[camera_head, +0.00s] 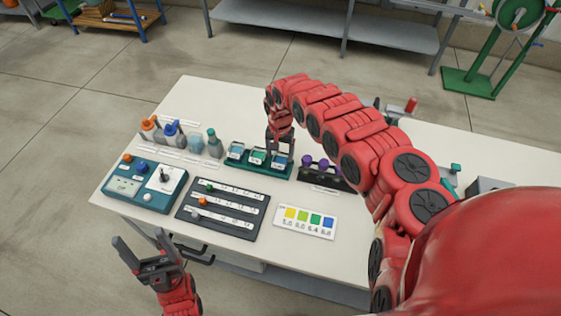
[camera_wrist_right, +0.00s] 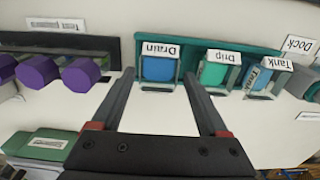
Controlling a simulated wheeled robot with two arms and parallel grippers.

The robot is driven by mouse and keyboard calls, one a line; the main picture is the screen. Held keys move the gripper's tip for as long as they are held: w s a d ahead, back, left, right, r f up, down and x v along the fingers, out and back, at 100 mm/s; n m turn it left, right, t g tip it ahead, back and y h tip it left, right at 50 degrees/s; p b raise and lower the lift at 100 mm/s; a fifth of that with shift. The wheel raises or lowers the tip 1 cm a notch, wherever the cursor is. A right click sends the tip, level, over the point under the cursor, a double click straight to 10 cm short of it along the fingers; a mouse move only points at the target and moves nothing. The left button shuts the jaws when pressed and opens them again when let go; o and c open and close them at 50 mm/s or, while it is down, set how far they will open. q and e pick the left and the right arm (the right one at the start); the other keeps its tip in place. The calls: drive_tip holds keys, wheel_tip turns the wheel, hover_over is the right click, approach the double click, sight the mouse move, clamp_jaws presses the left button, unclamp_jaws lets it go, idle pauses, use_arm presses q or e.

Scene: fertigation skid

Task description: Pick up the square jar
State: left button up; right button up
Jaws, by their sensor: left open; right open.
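Several small capped bottles and jars stand at the table's back left in the head view, among them a teal-capped bottle (camera_head: 214,146) and a pale blue jar (camera_head: 195,144). I cannot tell which of them is the square jar. My right gripper (camera_head: 280,150) is open over the green rack, to the right of the bottles. In the right wrist view its fingers (camera_wrist_right: 158,82) point at the blue block labelled Drain (camera_wrist_right: 159,68), one finger toward each side, with nothing visibly held. My left gripper (camera_head: 140,243) is open and empty in front of the table's near left edge.
The green rack (camera_wrist_right: 208,48) also bears blocks labelled Drip (camera_wrist_right: 213,74) and Tank (camera_wrist_right: 258,78). Purple-topped items (camera_head: 323,164) stand to its right. A teal control box (camera_head: 146,186), a dark slider panel (camera_head: 222,209) and a colour chart (camera_head: 305,221) lie in front.

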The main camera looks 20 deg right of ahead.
sight(281, 159)
drive_tip(key=shift+f, duration=1.5)
drive_tip(key=c, duration=1.2)
